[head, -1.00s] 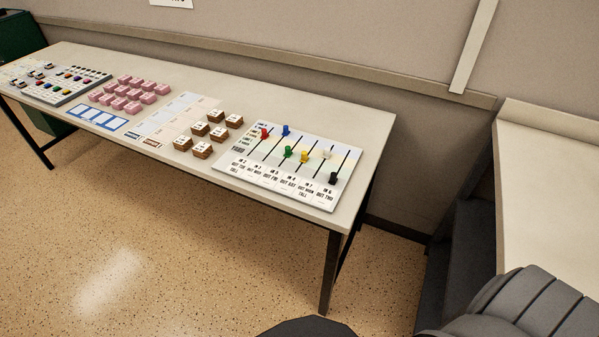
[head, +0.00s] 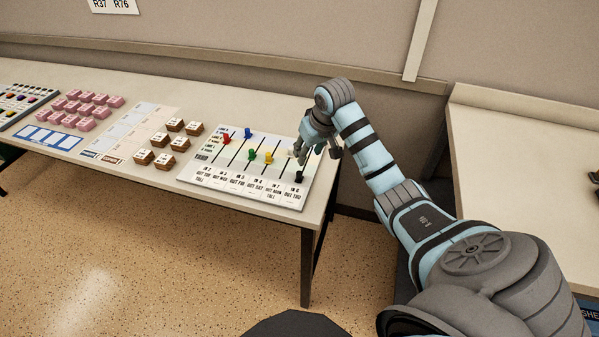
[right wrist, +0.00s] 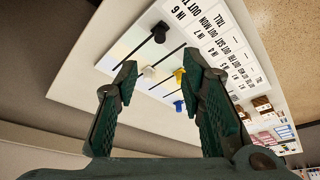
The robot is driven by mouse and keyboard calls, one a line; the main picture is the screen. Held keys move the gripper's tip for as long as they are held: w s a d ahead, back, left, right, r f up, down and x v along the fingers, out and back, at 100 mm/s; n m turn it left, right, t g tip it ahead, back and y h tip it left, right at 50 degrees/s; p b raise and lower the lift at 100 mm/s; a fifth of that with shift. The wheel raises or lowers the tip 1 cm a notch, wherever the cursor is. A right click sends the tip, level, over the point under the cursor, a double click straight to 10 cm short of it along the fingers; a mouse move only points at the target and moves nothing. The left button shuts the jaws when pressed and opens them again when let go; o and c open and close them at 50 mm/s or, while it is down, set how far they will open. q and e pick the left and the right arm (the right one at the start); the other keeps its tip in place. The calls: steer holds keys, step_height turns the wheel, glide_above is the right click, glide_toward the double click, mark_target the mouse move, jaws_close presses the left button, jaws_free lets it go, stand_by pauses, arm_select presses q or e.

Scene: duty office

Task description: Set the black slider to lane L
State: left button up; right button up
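The slider board (head: 212,171) lies at the right end of the long table, with colored sliders on black slots. The black slider (head: 299,176) is at the near end of the rightmost slot, beside the printed labels; in the right wrist view the black slider (right wrist: 159,33) stands beyond the fingers, apart from them. My right gripper (head: 318,156) hangs over the right part of the board, partly hiding the white slider. In the right wrist view my right gripper (right wrist: 163,82) has its two fingers wide apart with nothing between them. My left gripper is not in view.
Yellow (head: 268,157), green (head: 252,154), blue (head: 248,133) and red (head: 226,139) sliders share the board. Brown blocks (head: 160,139) and pink blocks (head: 90,110) stand to the left. A second table (head: 510,150) is at the right. The wall runs behind.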

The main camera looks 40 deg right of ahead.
mark_target(300, 173)
steer(key=b+x, duration=0.3)
steer(key=x, duration=1.1)
steer(key=shift+b, duration=0.4)
jaws_close()
